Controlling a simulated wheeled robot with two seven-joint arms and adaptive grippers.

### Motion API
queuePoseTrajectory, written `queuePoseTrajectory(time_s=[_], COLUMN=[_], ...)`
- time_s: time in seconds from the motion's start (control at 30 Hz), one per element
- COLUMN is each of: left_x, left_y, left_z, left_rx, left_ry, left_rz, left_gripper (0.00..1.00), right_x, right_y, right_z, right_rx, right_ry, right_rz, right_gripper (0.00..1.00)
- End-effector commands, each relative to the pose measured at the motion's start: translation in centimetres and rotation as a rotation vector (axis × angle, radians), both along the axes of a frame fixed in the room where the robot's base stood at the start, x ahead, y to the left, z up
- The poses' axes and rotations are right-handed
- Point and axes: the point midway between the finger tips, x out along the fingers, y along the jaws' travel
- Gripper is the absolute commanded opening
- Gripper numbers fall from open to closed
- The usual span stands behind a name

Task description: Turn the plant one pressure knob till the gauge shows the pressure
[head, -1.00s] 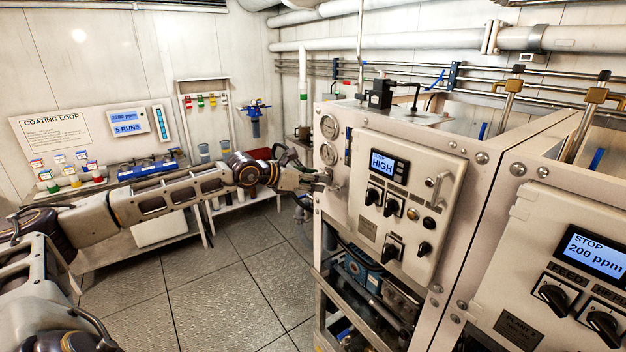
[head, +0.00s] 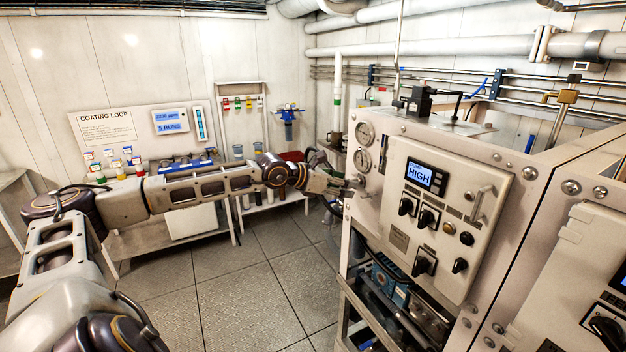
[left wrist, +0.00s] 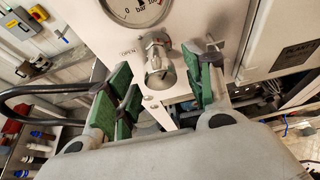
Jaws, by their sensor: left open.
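The plant one panel (head: 440,215) is on the front of the near cabinet, with a blue screen reading HIGH. Two round gauges, an upper one (head: 365,133) and a lower one (head: 362,160), sit left of it. In the left wrist view a gauge (left wrist: 138,8) marked bar shows only its lower part; its needle cannot be read. The metal pressure knob (left wrist: 158,62) is below it, beside the word OPEN. My left gripper (head: 343,187) is at the cabinet's left face. In the left wrist view its open green-padded fingers (left wrist: 163,75) stand either side of the knob, apart from it.
A second cabinet (head: 570,260) stands at the right. The coating loop bench (head: 150,240) with bottles is along the back wall. Pipes and a pump (head: 385,280) sit in the open frame below the panel. The floor (head: 250,300) between is clear.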

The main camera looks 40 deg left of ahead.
Motion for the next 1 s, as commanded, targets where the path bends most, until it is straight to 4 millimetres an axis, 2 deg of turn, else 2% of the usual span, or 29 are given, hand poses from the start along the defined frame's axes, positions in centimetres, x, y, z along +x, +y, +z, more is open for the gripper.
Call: queuePoseTrajectory(time_s=[1.0], left_x=[-3.7], left_y=[1.4], left_z=[1.7], left_rx=[0.002], left_ry=[0.001], left_rz=[0.001], left_gripper=[0.52], right_x=[0.0], right_y=[0.1], right_z=[0.0], right_rx=[0.001], right_ry=[0.0], right_rz=[0.0], right_gripper=[0.4])
